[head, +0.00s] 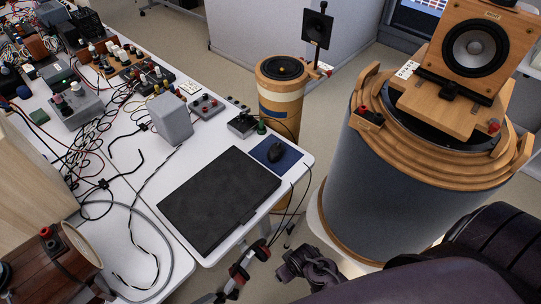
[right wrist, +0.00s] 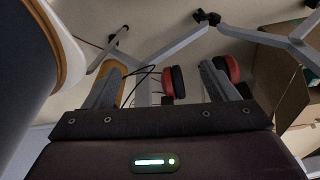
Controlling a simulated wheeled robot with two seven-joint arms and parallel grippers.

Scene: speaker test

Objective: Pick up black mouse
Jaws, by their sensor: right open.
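The black mouse (head: 274,152) rests on a blue mouse pad (head: 290,158) near the right corner of the white table, seen in the head view. Nothing covers it. My right gripper (right wrist: 160,72) is open in the right wrist view, its two grey fingers wide apart with nothing held between them. That view looks past the fingers toward the floor and table legs, and the mouse does not show there. My dark right arm fills the lower right of the head view, off the table and apart from the mouse. My left gripper is not in view.
A flat black panel (head: 218,200) lies left of the pad. A grey box (head: 172,120), cables and electronics crowd the table farther left. A large speaker drum (head: 385,185) stands to the right. Red and black headphone-like pads (right wrist: 173,82) show beyond my right fingers.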

